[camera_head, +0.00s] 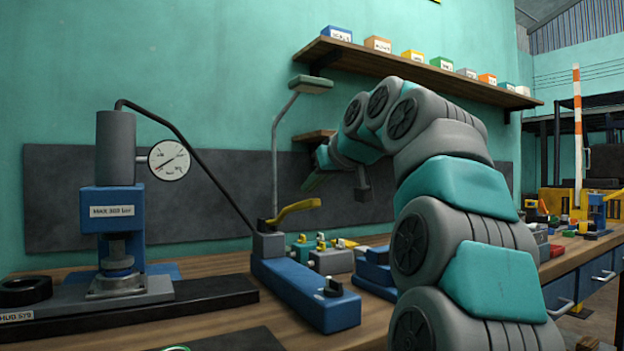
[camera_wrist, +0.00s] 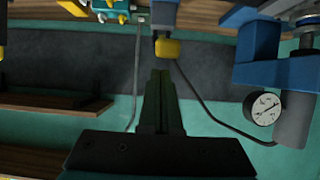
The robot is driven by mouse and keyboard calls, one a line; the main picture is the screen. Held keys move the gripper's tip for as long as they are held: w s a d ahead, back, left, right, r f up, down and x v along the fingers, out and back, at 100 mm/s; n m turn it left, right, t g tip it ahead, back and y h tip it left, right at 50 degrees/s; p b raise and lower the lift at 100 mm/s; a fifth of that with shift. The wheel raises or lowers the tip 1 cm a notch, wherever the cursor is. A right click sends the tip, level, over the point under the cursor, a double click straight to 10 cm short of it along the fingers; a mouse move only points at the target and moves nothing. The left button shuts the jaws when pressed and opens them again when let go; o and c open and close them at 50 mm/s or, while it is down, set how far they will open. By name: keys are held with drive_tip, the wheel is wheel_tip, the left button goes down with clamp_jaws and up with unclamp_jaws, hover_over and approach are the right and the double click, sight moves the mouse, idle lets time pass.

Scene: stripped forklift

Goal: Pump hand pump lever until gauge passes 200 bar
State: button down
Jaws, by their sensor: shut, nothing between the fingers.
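The hand pump (camera_head: 305,287) is a blue block on the bench with a grey post at its rear. Its yellow lever (camera_head: 294,211) slants up to the right from that post. In the wrist view the yellow lever end (camera_wrist: 167,48) lies just beyond my fingertips, seemingly apart from them. My gripper (camera_head: 310,184) is shut and empty, above the lever in the head view; its dark green fingers (camera_wrist: 161,73) are together in the wrist view. The round white gauge (camera_head: 168,160) is beside the press cylinder, its needle toward the lower left; it also shows in the wrist view (camera_wrist: 264,109). Its numbers are too small to read.
A blue press (camera_head: 112,212) marked MAX 360 bar stands left, joined to the pump by a black hose (camera_head: 210,172). A lamp (camera_head: 275,150) rises behind the lever. Valve blocks (camera_head: 328,258) sit right of the pump. A shelf (camera_head: 420,72) of small boxes hangs above.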

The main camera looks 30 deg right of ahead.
drive_tip(key=shift+s+f, duration=0.1)
drive_tip(key=shift+f, duration=0.35)
